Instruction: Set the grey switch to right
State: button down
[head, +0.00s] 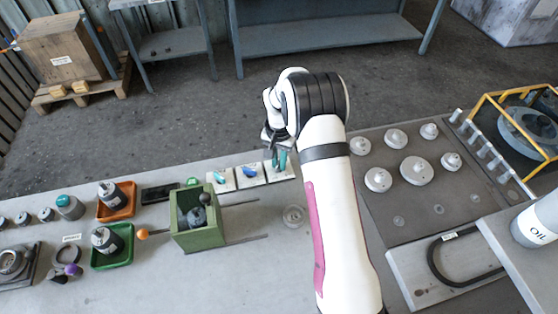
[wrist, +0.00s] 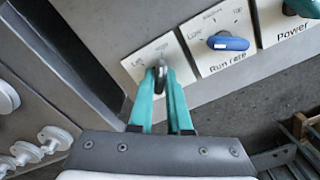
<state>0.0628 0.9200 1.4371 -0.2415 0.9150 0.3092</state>
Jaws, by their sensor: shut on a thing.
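The grey switch (wrist: 160,74) sits on a white plate (wrist: 140,66) at the upper left of the wrist view. Its handle stands roughly upright in that picture. My gripper (wrist: 160,84) has teal fingers, one on each side of the handle, and is shut on it. Part of the plate's lettering is behind the fingers, so I cannot read the switch's position for sure. In the head view my gripper (head: 278,160) is over the rightmost of three white plates (head: 283,174), where the fingers largely hide the switch.
Beside it are a blue "Run rate" switch (wrist: 228,42) and a green "Power" switch (wrist: 302,8). Left of the plates stands a green box (head: 197,238) with rods. Right of my arm is a dark plate (head: 410,205) with several grey round parts.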

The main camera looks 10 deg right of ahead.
aim_at(279, 163)
jog(key=c, duration=1)
grip_release()
jog(key=shift+o, duration=0.2)
jog(key=shift+r, duration=3)
jog(key=s+a+r, duration=0.2)
jog(key=s+r, duration=0.7)
jog(key=r, duration=0.1)
jog(key=s+a+r+y, duration=0.1)
jog(key=s+a+r, duration=0.1)
jog(key=s, duration=1.1)
jog(key=s+a+r+n, duration=0.1)
jog(key=s+a+r, duration=0.1)
jog(key=s, duration=1)
jog(key=shift+s+a+y, duration=0.25)
jog(key=shift+s+y, duration=0.1)
jog(key=shift+y, duration=0.05)
